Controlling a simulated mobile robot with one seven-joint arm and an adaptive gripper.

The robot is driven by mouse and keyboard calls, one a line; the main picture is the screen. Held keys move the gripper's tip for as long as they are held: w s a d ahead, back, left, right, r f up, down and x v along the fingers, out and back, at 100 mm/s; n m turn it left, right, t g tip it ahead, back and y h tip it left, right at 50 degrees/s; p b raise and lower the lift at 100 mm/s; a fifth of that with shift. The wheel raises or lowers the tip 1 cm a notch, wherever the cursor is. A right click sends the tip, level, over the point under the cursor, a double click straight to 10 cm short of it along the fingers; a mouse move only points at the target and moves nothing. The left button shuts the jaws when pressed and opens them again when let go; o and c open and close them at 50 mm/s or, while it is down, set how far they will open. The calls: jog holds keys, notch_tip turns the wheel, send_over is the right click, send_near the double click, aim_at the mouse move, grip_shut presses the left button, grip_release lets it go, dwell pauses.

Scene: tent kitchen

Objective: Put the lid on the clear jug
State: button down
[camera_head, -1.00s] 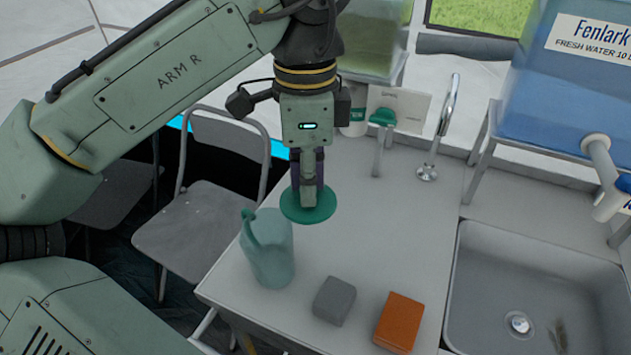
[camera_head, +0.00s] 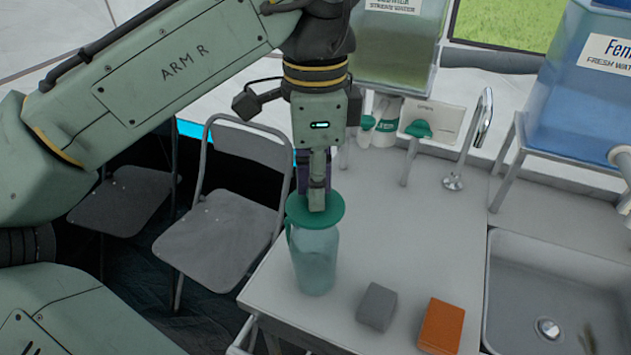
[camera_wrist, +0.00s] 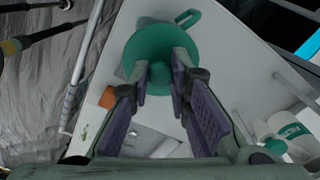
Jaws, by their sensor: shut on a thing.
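The clear jug (camera_head: 316,268) is a pale teal see-through vessel standing upright near the counter's front left corner. Its green handle (camera_head: 289,233) is at the left, and it also shows in the wrist view (camera_wrist: 189,18). The lid (camera_head: 333,209) is a round green disc with a knob. It is over the jug's mouth and hides it; I cannot tell whether it rests on the rim or hovers just above. My gripper (camera_head: 317,203) points down and is shut on the lid's knob. In the wrist view, the lid (camera_wrist: 152,45) lies between and beyond the fingers.
A grey block (camera_head: 377,305) and an orange block (camera_head: 441,327) lie to the right of the jug on the counter (camera_head: 405,240). A sink (camera_head: 560,290) and tap (camera_head: 478,140) are further right. A folding chair (camera_head: 222,235) stands left of the counter.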

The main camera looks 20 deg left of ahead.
aim_at(315, 214)
notch_tip(315, 214, down, 3)
jog(key=b, duration=0.2)
jog(key=shift+b, duration=0.3)
jog(key=shift+f+b, duration=0.45)
jog(key=shift+f, duration=0.6)
jog(key=shift+p, duration=0.7)
jog(key=shift+f+p, duration=0.2)
jog(key=shift+p, duration=0.4)
dwell(1.5)
jog(key=c, duration=1.4)
grip_release()
